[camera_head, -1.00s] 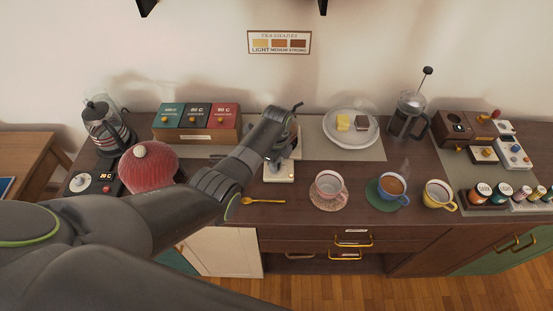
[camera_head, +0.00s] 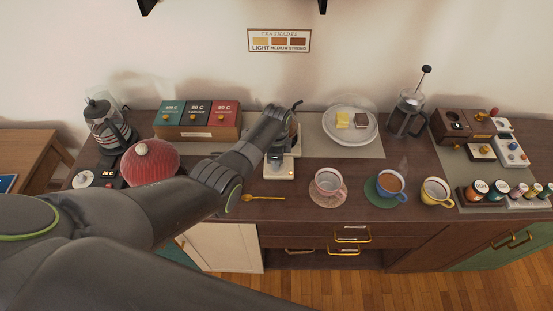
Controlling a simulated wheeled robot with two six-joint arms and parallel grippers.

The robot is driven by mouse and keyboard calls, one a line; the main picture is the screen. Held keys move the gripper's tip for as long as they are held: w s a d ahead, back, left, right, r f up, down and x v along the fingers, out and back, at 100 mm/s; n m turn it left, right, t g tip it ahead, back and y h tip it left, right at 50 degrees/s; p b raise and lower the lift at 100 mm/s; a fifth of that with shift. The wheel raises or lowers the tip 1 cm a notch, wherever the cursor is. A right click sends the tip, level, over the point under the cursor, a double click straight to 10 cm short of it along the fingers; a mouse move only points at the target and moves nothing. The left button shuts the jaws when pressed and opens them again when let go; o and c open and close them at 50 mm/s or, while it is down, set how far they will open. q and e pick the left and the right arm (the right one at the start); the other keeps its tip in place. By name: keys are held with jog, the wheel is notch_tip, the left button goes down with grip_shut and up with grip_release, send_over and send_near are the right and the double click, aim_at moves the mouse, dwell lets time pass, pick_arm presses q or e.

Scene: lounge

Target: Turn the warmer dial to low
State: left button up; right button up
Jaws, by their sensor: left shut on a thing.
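The warmer (camera_head: 283,174) is a small pale base on the counter, with a dark-handled pot on it largely hidden behind my arm. My left gripper (camera_head: 275,165) reaches down from above to the front part of the warmer. Its fingers are shut at the place of the warmer dial. The dial is covered by the gripper, so its setting cannot be read. My right gripper is not in view.
A gold spoon (camera_head: 262,197) lies in front of the warmer. A pink cup (camera_head: 328,183) stands to its right. A plate with sweets (camera_head: 350,139) is behind.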

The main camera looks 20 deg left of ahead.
pick_arm(q)
jog(key=shift+w, duration=0.1)
jog(key=o, duration=1)
jog(key=shift+r, duration=0.1)
jog(key=shift+r, duration=0.6)
notch_tip(320, 180, up, 16)
jog(key=b, duration=0.1)
